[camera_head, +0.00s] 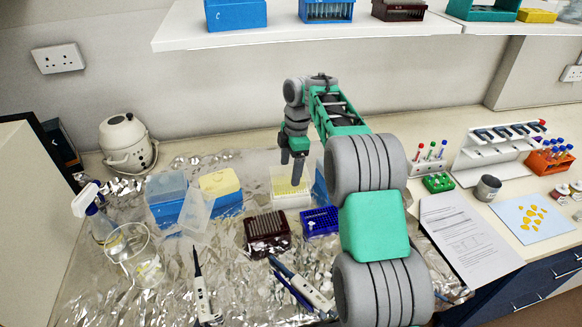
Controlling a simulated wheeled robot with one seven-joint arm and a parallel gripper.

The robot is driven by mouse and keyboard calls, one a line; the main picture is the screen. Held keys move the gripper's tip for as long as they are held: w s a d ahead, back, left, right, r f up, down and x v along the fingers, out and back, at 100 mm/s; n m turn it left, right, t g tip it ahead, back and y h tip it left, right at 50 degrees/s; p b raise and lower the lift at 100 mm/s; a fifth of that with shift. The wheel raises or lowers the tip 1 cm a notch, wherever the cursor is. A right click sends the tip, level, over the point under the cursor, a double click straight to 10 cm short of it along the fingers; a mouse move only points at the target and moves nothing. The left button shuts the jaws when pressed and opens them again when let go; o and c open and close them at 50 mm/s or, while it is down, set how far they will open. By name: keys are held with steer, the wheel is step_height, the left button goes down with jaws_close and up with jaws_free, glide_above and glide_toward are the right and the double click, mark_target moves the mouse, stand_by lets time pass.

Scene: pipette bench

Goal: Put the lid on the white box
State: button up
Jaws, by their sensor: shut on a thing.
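The white box (291,202) stands on the foil, right of the middle of the bench, with yellow tips in its top. A clear, see-through lid (279,176) shows at the top of the white box, below my gripper (297,176). My gripper points down and is shut on the lid. The lid's edges are faint, so I cannot tell whether it sits fully on the box or is slightly above it. The fingertips are small and dark against the lid.
A blue box with yellow tips (228,203) and a clear-covered blue box (165,213) stand to the left. A dark red rack (267,245) and a blue rack (320,221) stand in front. Pipettes (201,290) lie near the front. A shelf (290,32) hangs above.

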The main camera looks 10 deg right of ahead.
steer(key=shift+f, duration=0.25)
steer(key=shift+c, duration=0.2)
steer(key=shift+f+b, duration=0.7)
steer(key=shift+b, duration=0.2)
steer(key=shift+f, duration=0.15)
steer(key=shift+f+b, duration=0.3)
steer(key=shift+b, duration=0.1)
steer(key=shift+f, duration=0.1)
steer(key=o, duration=1.4)
steer(key=shift+o, duration=0.2)
